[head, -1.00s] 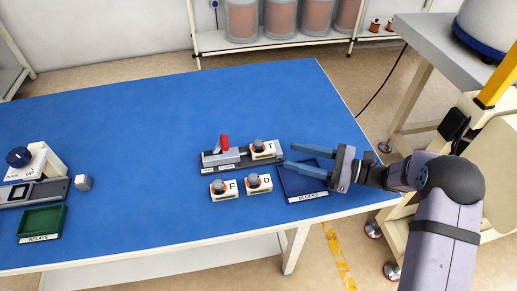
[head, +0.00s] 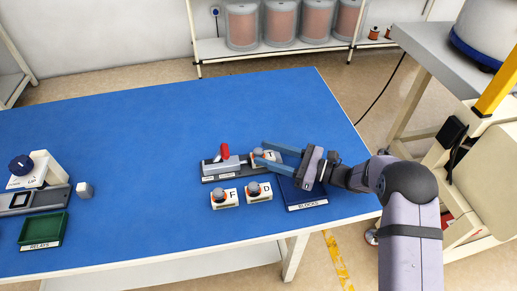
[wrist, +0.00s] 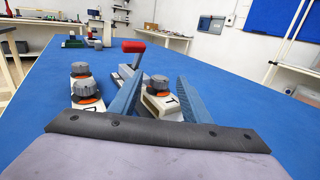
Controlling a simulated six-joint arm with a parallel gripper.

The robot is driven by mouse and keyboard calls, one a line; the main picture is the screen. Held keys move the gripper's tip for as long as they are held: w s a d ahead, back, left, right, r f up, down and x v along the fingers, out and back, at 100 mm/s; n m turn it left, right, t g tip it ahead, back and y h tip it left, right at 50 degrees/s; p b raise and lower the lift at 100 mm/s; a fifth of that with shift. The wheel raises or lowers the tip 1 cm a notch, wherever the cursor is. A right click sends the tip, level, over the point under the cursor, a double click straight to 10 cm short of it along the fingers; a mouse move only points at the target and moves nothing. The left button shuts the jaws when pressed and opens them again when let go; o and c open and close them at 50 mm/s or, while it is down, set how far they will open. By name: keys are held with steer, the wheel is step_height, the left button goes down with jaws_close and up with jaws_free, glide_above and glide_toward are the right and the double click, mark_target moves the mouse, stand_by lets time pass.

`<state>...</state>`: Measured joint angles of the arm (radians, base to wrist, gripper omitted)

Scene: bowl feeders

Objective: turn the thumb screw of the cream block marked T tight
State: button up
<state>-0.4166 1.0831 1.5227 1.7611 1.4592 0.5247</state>
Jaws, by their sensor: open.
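The cream block marked T (wrist: 158,112) sits in the grey clamp fixture (head: 207,178), at its right end. Its grey thumb screw (wrist: 157,84) has an orange ring beneath it and stands on top of the block. My gripper (head: 260,155) is open and comes in level from the right. In the wrist view its two blue fingers (wrist: 158,95) stand either side of the T block's screw, which shows between them and looks a little beyond or level with the tips. I cannot tell whether a finger touches it. In the head view the fingers partly hide the block.
Cream blocks F (head: 225,203) and D (head: 259,196) with similar knobs stand in front of the fixture. The fixture's red-handled lever (head: 225,152) rises left of T. The blue BLOCKS tray (head: 306,200) lies under my gripper. The green RELAYS tray (head: 43,229) is far left.

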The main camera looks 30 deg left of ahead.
mark_target(259, 151)
steer(key=shift+s+a, duration=0.2)
steer(key=shift+a, duration=0.65)
steer(key=shift+s+a, duration=0.15)
steer(key=shift+a, duration=0.65)
steer(key=c, duration=1)
steer(key=shift+c, duration=0.2)
steer(key=shift+p, duration=0.3)
steer(key=shift+r+m+t, duration=0.15)
steer(key=shift+m+t, duration=0.55)
steer(key=shift+t, duration=0.2)
steer(key=shift+m+t, duration=1.7)
steer(key=shift+t, duration=1.1)
